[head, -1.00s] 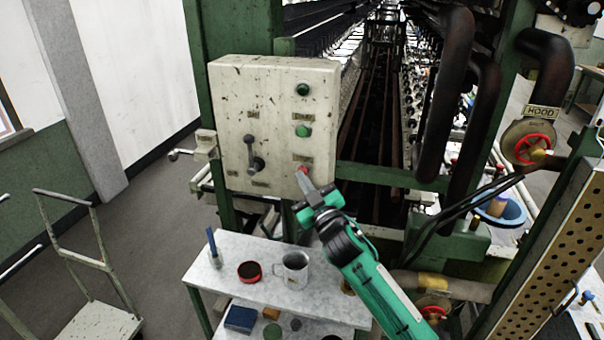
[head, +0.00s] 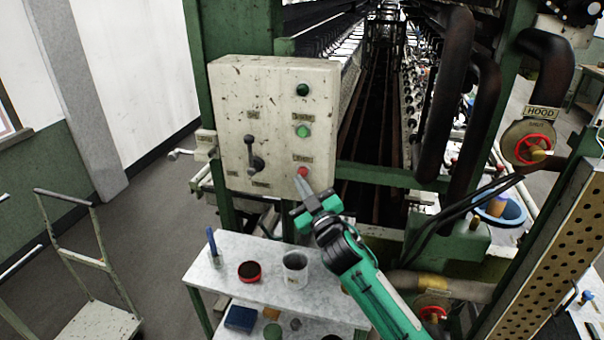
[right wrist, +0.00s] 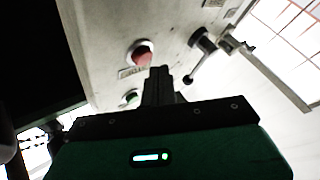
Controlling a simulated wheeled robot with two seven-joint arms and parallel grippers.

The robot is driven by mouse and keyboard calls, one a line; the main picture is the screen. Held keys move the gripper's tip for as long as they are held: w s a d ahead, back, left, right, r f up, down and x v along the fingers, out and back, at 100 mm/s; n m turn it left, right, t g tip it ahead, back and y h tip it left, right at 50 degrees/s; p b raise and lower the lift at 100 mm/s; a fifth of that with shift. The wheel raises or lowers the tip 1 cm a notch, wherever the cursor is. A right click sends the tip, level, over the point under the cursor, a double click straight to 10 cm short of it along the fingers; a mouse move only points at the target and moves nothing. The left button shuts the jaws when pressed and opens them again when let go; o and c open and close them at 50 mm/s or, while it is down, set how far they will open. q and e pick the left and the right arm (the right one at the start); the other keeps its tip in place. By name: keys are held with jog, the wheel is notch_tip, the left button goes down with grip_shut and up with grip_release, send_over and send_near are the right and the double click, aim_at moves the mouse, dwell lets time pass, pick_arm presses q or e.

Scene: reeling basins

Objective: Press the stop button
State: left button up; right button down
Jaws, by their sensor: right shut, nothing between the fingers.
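The red stop button (head: 303,171) sits low on the right side of the pale control panel (head: 230,110), under a small label. It also shows in the right wrist view (right wrist: 142,55), just beyond and left of the fingertips. My right gripper (head: 300,182) is shut and empty, its tips just below and in front of the button. A small gap seems to show between tips and button. A green button (head: 303,131) and a dark green lamp (head: 302,90) are above it. My left gripper is not in view.
A lever (head: 254,155) stands out from the panel's left part. Below is a marble-topped table (head: 225,250) with a metal mug (head: 295,268), a red-rimmed bowl (head: 250,271) and a blue-handled tool (head: 212,243). Pipes and a red valve wheel (head: 534,149) are at right.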

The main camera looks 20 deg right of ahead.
jog(key=s+a, duration=0.1)
jog(key=s, duration=0.1)
jog(key=s+a, duration=0.2)
dwell(0.3)
jog(key=shift+d, duration=0.1)
dwell(0.4)
